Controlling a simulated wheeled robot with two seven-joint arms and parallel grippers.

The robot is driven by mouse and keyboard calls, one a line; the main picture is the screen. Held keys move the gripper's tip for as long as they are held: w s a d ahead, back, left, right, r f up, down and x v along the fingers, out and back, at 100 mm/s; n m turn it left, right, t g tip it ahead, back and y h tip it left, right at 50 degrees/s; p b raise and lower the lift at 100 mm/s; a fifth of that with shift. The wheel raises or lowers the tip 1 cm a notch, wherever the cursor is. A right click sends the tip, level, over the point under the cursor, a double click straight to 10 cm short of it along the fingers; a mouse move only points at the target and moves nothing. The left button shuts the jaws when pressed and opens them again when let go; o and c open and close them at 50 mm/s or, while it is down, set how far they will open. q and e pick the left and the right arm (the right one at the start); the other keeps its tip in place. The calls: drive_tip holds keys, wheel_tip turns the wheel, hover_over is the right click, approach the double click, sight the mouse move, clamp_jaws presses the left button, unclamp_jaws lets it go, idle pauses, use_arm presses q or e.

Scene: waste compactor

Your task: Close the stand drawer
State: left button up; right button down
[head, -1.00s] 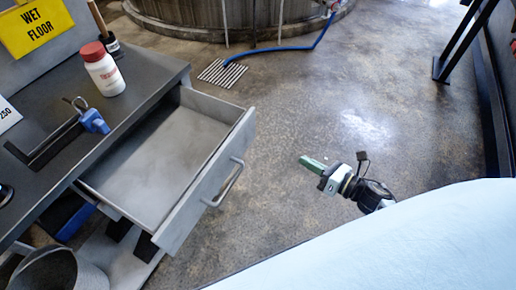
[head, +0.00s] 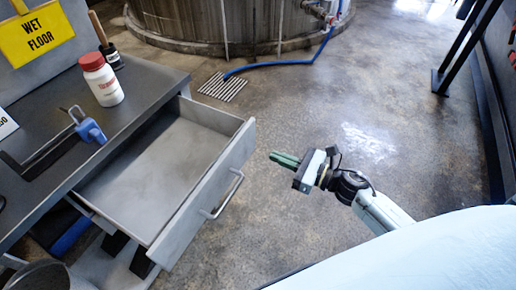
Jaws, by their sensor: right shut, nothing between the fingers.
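The stand drawer (head: 160,170) is pulled out of the grey stand (head: 140,82) and looks empty. Its front panel (head: 206,195) faces right and carries a metal bar handle (head: 228,195). My right gripper (head: 274,157) is to the right of the drawer front, its green fingers shut and pointing left toward the drawer. There is a gap between the fingertips and the front panel, and nothing is held. My left gripper does not show.
On the stand top are a white bottle with a red cap (head: 103,82), a blue clamp-like tool (head: 89,130) and a wooden-handled tool (head: 108,52). A bin (head: 50,276) stands at lower left. A floor grate (head: 222,88) and blue hose (head: 270,64) lie beyond. The floor right of the drawer is clear.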

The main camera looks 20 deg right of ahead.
sight(248, 145)
drive_tip(key=x, duration=0.6)
drive_tip(key=shift+w+a, duration=0.25)
drive_tip(key=shift+w, duration=0.05)
